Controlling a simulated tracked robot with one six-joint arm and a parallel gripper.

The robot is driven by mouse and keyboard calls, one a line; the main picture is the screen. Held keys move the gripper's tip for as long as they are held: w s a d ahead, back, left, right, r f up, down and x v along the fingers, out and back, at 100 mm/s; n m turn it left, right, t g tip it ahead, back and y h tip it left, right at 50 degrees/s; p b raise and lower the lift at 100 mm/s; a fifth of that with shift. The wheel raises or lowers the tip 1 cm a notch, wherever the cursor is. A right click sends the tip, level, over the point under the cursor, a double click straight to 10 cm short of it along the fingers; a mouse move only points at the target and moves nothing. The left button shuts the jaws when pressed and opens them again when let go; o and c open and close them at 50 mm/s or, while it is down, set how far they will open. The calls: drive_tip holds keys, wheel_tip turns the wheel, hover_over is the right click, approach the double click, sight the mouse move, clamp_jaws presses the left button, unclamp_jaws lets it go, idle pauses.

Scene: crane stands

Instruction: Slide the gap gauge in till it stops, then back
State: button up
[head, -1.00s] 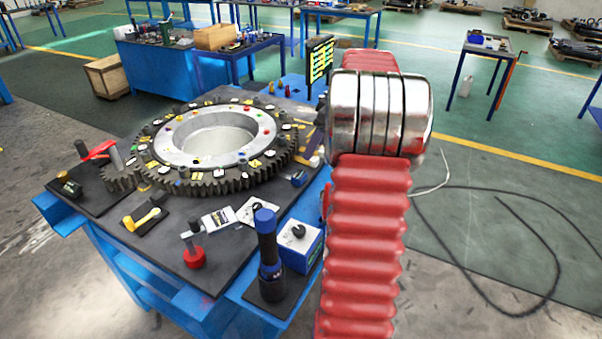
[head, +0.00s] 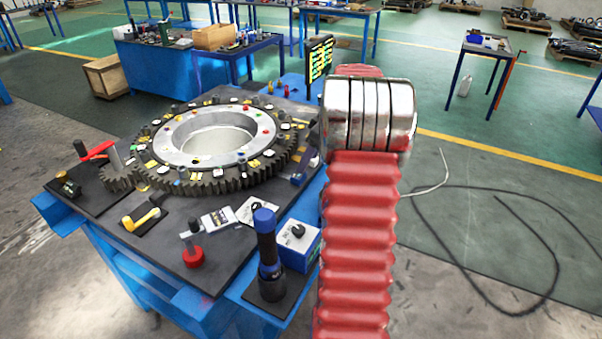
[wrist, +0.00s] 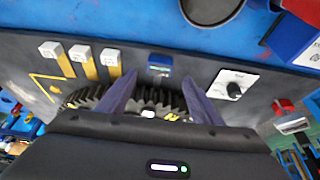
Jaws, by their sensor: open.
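The large dark ring gear (head: 150,165) lies flat on the bench, with a pale metal ring and coloured markers on top. Its teeth also show between and beside the fingers in the wrist view (wrist: 85,97). A small blue block (wrist: 160,65) lies on the dark mat just beyond my fingertips; it shows at the gear's right in the head view (head: 298,179). I cannot tell for sure which piece is the gap gauge.
Several white-topped yellow pieces (wrist: 80,54) stand left of the blue block. A dial card (wrist: 233,84) lies right of it. A blue-black torch (head: 267,255), a blue box (head: 298,243) and a red-based stand (head: 193,256) crowd the bench's near right corner.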

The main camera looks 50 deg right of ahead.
sight(284, 175)
drive_tip(key=x, duration=0.7)
drive_tip(key=shift+w+f, duration=0.2)
drive_tip(key=shift+f, duration=0.05)
drive_tip(key=shift+c, duration=0.3)
drive_tip(key=c, duration=1)
drive_tip(key=shift+w+a+r, duration=0.1)
drive_tip(key=shift+w+a, duration=0.15)
drive_tip(key=shift+w, duration=0.55)
drive_tip(key=shift+w+a+f, duration=0.1)
drive_tip(key=shift+w+a, duration=0.15)
drive_tip(key=shift+w, duration=0.55)
drive_tip(key=shift+w+a+r, duration=0.1)
drive_tip(key=shift+w+a, duration=0.15)
drive_tip(key=shift+w, duration=0.55)
drive_tip(key=o, duration=1.1)
drive_tip(key=shift+c, duration=0.2)
drive_tip(key=shift+s, duration=0.1)
drive_tip(key=v, duration=1.3)
drive_tip(key=shift+s+r, duration=0.2)
drive_tip(key=shift+r, duration=0.05)
drive_tip(key=shift+d, duration=0.1)
